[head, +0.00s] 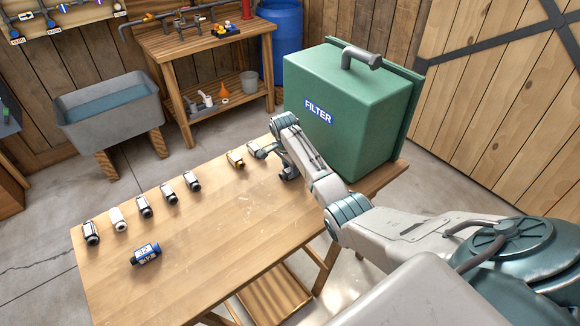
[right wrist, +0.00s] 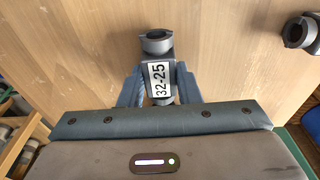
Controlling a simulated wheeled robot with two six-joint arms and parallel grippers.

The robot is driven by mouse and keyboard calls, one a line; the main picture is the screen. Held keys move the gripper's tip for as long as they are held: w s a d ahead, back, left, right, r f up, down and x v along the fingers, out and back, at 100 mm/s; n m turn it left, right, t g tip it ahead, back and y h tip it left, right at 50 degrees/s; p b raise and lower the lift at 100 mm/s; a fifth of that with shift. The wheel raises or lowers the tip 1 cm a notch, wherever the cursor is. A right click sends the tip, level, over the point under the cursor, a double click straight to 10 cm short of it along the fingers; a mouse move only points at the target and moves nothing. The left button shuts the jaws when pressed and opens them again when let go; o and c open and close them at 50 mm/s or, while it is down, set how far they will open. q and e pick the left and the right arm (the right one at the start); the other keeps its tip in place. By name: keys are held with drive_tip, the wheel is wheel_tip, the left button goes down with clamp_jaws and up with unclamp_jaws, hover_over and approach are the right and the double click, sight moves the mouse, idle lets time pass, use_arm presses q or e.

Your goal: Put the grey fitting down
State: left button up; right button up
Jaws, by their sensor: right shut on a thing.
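My right gripper (right wrist: 158,88) is shut on a grey fitting (right wrist: 157,42) with a dark ring end and a white label reading 32-25. The jaws grip it from both sides, low on its body. In the head view my right gripper (head: 288,173) is at the far end of the table (head: 215,225), beside the green box, and my arm hides most of it. The held fitting is close over the tabletop; I cannot tell whether it touches. My left gripper is not in view.
A blue labelled fitting (head: 145,253) lies nearer. A green FILTER box (head: 340,125) stands at the right. The table's middle is clear.

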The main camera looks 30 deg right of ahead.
sight(287, 171)
drive_tip(key=shift+f, duration=0.15)
drive_tip(key=o, duration=1)
drive_tip(key=r+b, duration=0.1)
drive_tip(key=r, duration=0.3)
drive_tip(key=a+r, duration=0.1)
drive_tip(key=r, duration=0.3)
drive_tip(key=r+b, duration=0.1)
drive_tip(key=r, duration=0.3)
drive_tip(key=shift+a+r+b, duration=0.15)
drive_tip(key=shift+a+b, duration=0.1)
drive_tip(key=shift+b, duration=0.1)
